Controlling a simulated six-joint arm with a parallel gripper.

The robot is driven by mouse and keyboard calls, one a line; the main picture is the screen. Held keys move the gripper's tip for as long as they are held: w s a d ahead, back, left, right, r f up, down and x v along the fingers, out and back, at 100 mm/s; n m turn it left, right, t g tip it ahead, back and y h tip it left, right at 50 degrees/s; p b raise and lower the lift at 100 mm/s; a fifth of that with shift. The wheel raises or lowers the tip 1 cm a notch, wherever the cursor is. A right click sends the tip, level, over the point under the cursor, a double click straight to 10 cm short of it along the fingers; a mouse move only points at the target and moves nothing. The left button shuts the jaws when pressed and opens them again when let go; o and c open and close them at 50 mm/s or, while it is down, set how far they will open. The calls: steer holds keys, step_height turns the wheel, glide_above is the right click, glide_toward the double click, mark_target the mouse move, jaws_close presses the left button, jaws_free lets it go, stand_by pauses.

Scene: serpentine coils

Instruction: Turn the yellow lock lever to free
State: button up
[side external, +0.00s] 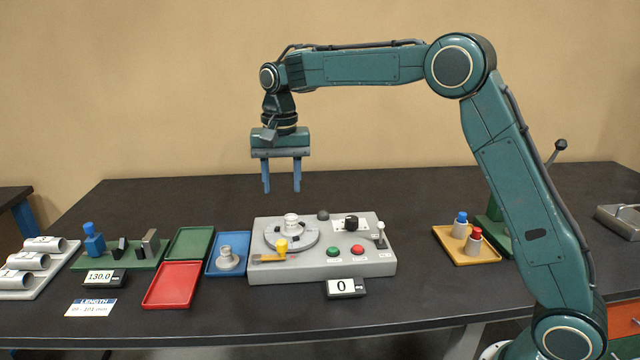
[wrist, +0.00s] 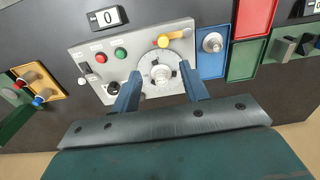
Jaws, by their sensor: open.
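The yellow lock lever (side external: 281,246) sits at the front left of the grey control box (side external: 320,268), beside a round dial plate (side external: 309,235) with a pale hub (side external: 291,221). In the wrist view the lever's yellow knob (wrist: 163,41) shows just beyond the dial, with an orange-yellow arm (wrist: 179,35) running right from it. My gripper (side external: 282,188) is open and empty, pointing down above the back of the box, well clear of the lever. In the wrist view its two fingers (wrist: 161,95) stand either side of the dial. Nothing hides the lever's knob.
The box also carries a green button (side external: 334,251), a red button (side external: 358,250), a black knob (side external: 351,223) and a small lever (side external: 380,235). A display (side external: 345,288) reading 0 stands in front. Blue (side external: 213,270), red (side external: 172,285) and green (side external: 190,243) trays lie left.

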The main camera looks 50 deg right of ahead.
mark_target(282, 242)
steer(key=shift+w+f, duration=0.55)
steer(key=shift+f, duration=0.15)
step_height(282, 242, down, 14)
steer(key=shift+r, duration=0.2)
stand_by(0.3)
jaws_close()
